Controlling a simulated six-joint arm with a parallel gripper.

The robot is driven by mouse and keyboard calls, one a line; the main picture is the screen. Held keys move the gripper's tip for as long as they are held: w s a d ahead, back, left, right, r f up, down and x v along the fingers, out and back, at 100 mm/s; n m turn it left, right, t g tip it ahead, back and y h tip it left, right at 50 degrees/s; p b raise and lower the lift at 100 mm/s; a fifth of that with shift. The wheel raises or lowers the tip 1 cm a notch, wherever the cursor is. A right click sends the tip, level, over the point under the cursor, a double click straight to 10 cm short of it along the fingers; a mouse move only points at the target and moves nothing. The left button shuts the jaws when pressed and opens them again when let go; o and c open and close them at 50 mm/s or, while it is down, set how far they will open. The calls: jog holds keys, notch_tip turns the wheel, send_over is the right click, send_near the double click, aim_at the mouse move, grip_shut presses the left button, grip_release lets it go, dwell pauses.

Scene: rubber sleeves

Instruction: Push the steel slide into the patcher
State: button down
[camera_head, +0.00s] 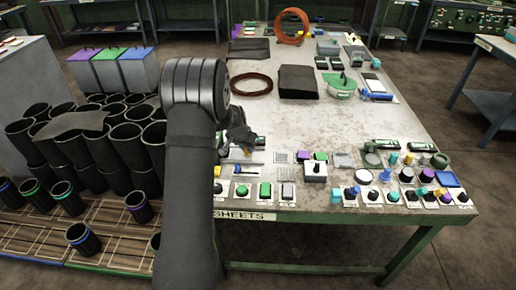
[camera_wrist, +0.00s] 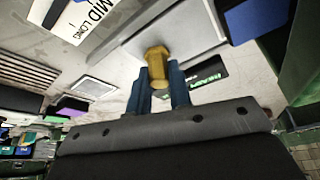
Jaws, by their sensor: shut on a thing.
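In the wrist view, the two blue fingers of my gripper (camera_wrist: 160,92) are shut on a brass-coloured knob (camera_wrist: 157,62). The knob's far end meets a pale grey metal part (camera_wrist: 185,28), which looks like the steel slide; I cannot tell how far it sits in the patcher. In the head view, my gripper (camera_head: 246,153) is low over the table's near left part, partly hidden by my arm. The slide and patcher cannot be told apart there.
Small coloured knobs and blocks, such as a green block (camera_head: 265,190), line the table's near edge. Black sleeves (camera_head: 100,150) stand in rows to the left. The middle of the table (camera_head: 330,120) is clear.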

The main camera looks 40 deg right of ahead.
jog(key=shift+w+a, duration=0.5)
jog(key=c, duration=1.3)
grip_release()
jog(key=v, duration=1.7)
jog(key=shift+r, duration=0.2)
